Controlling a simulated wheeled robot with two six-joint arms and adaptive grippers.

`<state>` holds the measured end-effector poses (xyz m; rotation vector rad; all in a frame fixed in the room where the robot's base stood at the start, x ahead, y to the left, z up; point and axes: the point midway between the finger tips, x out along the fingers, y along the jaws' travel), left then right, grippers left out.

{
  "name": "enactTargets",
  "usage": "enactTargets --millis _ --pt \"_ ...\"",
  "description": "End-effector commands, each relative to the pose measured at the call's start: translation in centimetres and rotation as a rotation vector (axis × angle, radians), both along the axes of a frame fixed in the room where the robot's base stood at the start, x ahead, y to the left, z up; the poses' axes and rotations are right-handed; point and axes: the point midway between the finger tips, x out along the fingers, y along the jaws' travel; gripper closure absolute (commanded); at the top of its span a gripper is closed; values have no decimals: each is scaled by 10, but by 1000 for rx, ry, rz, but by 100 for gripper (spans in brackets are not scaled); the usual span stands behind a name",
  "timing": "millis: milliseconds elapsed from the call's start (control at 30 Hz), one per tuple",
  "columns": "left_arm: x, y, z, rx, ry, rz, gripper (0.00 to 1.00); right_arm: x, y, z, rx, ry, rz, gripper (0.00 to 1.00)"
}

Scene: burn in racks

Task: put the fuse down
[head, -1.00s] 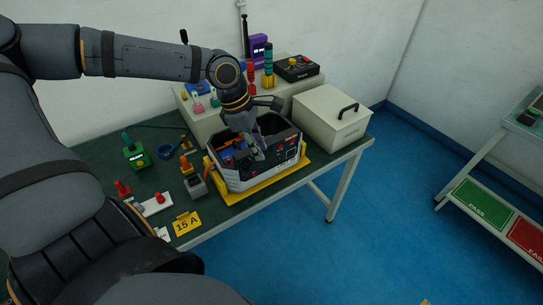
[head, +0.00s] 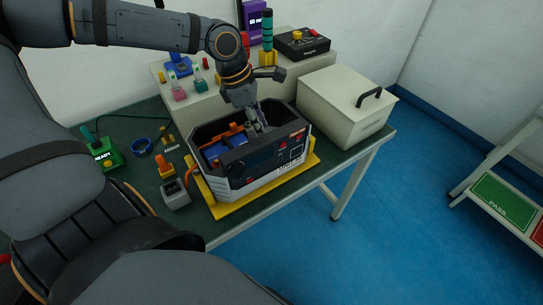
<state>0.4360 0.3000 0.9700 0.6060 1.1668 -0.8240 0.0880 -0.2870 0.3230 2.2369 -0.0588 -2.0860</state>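My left gripper (head: 257,123) points down into the open top of a grey and black unit (head: 252,170), near its back right part. Its fingertips are small and dark against the interior, so I cannot tell whether they are open or shut. No fuse can be made out; one between the fingers or inside the unit would be hidden. Blue and orange parts (head: 228,140) show inside the unit, left of the gripper. The unit sits on a yellow base (head: 238,207) on the green table. My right gripper is not in view.
A cream box with a black handle (head: 345,105) stands right of the unit. A raised shelf behind holds a black control box (head: 302,43). Blue floor lies right.

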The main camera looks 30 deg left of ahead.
Motion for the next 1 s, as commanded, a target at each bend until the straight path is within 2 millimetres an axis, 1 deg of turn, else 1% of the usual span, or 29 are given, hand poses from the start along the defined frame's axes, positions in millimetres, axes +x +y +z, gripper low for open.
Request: enactTargets --millis 33,167,233,300,400,500,667,700,767,900,1000 --pt "0 0 -7 0 0 0 77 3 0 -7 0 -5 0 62" --pt "0 0 -6 1 1 0 77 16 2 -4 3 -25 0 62" --pt "1 -1 -13 4 4 0 77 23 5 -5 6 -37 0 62" --pt "2 -4 -27 6 8 -1 77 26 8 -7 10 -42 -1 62" --pt "5 -8 -44 6 6 -2 77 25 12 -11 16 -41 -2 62" --pt "8 -11 -53 3 3 0 77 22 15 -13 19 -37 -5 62" --pt "9 -13 -56 1 0 -1 77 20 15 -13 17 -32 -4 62" --pt "9 -13 -60 1 2 -1 77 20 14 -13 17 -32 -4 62" --pt "10 -14 -69 3 4 -2 77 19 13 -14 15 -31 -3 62" --pt "14 -18 -95 5 5 -2 77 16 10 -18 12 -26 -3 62" --pt "16 -21 -104 3 2 0 77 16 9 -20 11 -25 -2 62"
